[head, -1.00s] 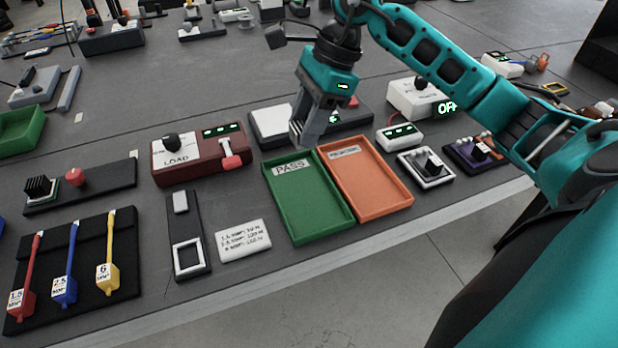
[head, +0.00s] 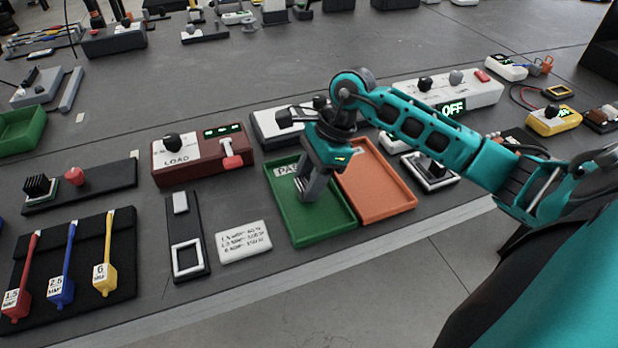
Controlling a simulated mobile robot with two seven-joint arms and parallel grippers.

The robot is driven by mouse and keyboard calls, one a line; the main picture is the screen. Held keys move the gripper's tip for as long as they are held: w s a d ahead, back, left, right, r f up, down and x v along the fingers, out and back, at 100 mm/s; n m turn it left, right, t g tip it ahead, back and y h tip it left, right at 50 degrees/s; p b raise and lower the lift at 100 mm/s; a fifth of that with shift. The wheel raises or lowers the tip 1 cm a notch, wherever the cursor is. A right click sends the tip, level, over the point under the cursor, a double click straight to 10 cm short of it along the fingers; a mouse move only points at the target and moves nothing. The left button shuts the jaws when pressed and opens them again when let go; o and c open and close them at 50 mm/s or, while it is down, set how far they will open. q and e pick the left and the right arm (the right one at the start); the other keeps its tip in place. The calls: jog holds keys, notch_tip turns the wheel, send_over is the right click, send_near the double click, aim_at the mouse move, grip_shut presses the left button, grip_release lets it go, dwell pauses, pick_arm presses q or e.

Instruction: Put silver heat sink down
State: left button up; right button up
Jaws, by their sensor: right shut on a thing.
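My right gripper (head: 312,190) points down over the green PASS tray (head: 328,226). It is shut on the silver heat sink (head: 301,186), a small grey finned piece at its fingertips. The heat sink is over the upper part of the tray, inside its outline; I cannot tell whether it touches the tray floor. The gripper hides part of the heat sink and part of the PASS label (head: 286,170). My left gripper is not in view.
An empty orange tray (head: 385,197) stands against the green tray's right side, partly behind my arm. A white text card (head: 243,241) lies to the left, and a dark red LOAD box (head: 203,158) behind it. The table's front edge is close below the trays.

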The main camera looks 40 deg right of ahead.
jog(key=shift+f, duration=0.15)
jog(key=o, duration=1)
jog(key=shift+o, duration=0.2)
jog(key=shift+r, duration=0.4)
jog(key=v, duration=1.1)
jog(key=shift+d+r+p, duration=0.2)
jog(key=shift+r+p, duration=0.05)
jog(key=shift+p, duration=0.15)
